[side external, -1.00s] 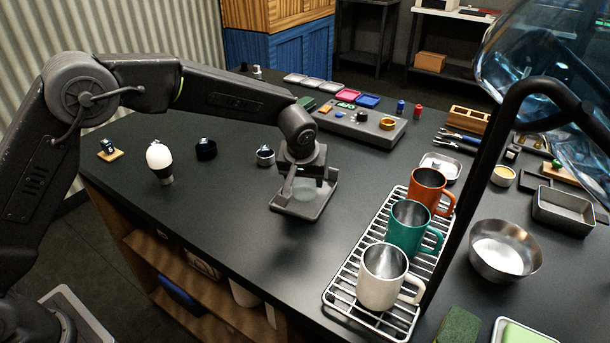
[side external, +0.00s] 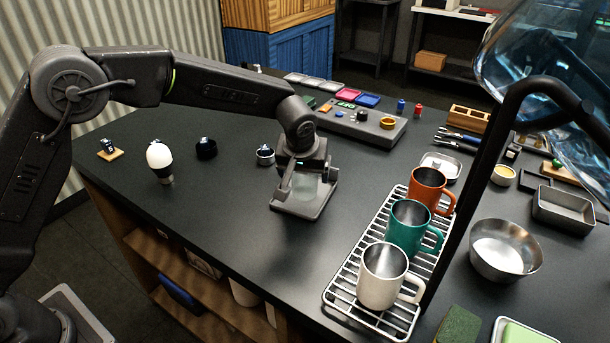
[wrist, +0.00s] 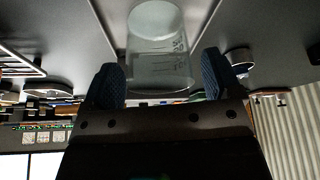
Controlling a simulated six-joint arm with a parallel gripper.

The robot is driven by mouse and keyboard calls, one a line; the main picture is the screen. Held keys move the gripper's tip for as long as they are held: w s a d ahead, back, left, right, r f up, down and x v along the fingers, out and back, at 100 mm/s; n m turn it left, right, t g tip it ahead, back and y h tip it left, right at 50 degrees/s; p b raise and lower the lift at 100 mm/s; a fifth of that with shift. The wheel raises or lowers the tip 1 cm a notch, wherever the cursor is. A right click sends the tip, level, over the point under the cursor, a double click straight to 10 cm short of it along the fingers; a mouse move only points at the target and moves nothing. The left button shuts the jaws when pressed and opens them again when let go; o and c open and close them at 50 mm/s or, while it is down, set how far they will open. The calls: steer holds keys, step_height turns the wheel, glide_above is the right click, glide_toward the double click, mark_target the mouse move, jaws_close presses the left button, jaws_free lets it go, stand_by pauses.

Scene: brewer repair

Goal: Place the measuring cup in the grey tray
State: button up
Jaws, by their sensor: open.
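The clear measuring cup (side external: 305,187) stands upright in the grey tray (side external: 284,208), near the middle of the table. In the wrist view the cup (wrist: 158,48) shows dark markings on its side and sits between my fingers. My gripper (side external: 303,180) is open at the cup, with one finger on either side of it. In the wrist view my gripper (wrist: 160,82) shows gaps between both fingers and the cup wall. My gripper and wrist partly hide the cup and the back of the tray in the side view.
A wire rack (side external: 343,292) with orange, green and white mugs stands to the right of the tray. A grey parts block (side external: 345,128) lies behind. The table in front of the tray is clear.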

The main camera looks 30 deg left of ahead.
steer(key=s+a+r, duration=0.3)
steer(key=s+r, duration=0.6)
steer(key=r, duration=0.5)
steer(key=s+a+m+h, duration=0.1)
steer(key=s+a, duration=0.3)
steer(key=s, duration=0.8)
steer(key=s+a+f+m+t, duration=0.1)
steer(key=s+a+m, duration=0.2)
steer(key=s, duration=0.9)
steer(key=shift+s+a+m+h, duration=0.3)
steer(key=shift+s+a+h, duration=0.1)
steer(key=shift+a, duration=0.15)
